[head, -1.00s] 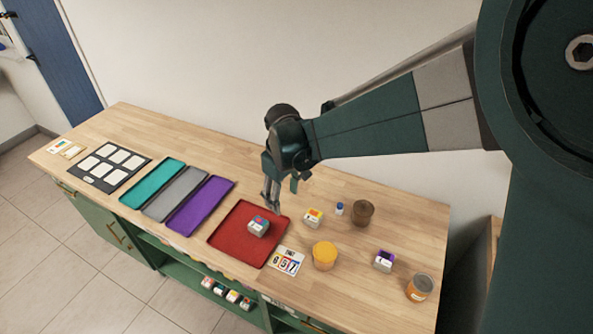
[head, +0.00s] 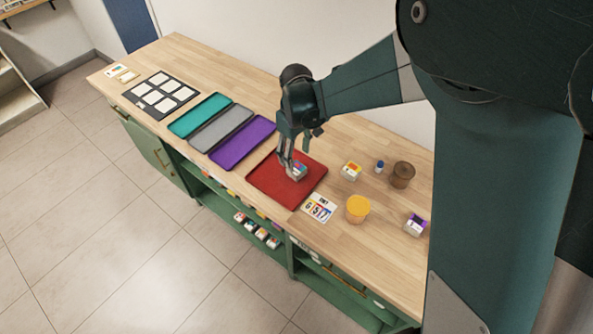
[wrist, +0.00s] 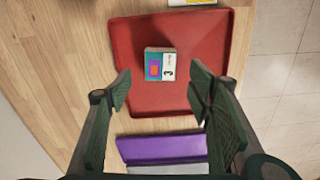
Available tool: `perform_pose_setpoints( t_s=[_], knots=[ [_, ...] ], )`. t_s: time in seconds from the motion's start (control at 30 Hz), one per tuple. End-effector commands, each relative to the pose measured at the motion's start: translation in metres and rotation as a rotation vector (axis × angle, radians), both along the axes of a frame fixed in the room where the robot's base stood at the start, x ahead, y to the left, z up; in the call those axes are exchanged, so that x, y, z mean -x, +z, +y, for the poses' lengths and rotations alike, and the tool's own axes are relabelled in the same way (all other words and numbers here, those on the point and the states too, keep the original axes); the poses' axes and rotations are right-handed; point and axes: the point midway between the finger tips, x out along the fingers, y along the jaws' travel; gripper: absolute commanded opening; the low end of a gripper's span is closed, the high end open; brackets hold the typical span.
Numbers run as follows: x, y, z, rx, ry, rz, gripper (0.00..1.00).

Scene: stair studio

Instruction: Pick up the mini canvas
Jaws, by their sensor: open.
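A small block-like mini canvas (head: 299,172) lies on the red tray (head: 268,184). In the wrist view the mini canvas (wrist: 160,65) shows a teal face with a purple and orange square, and a white strip with a 3. My gripper (head: 290,168) is over the tray, right by the canvas, and partly overlaps it in the head view. In the wrist view my gripper (wrist: 161,92) is open, its fingertips apart on either side and slightly below the canvas in the picture. Nothing is between the fingers.
Similar small blocks, one yellow-topped (head: 351,171) and one purple-topped (head: 416,224), stand to the right. A yellow-lidded jar (head: 357,209), a brown pot (head: 402,175), a blue-capped bottle (head: 379,166) and a number card (head: 319,208) are nearby. Purple (head: 242,143), grey and teal trays lie left.

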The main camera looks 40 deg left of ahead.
Motion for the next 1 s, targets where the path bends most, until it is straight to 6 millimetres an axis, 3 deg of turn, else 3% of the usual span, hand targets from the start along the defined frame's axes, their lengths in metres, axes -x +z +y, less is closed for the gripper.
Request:
perform_pose_setpoints(
  t_s=[0.3,0.77,1.0],
  knots=[
    [0.0,-0.022,0.0,0.0,0.0,0.0,0.51],
    [0.0,-0.028,0.0,0.0,0.0,0.0,0.51],
    [0.001,-0.052,-0.001,0.0,-0.001,0.0,0.51]
  ],
)
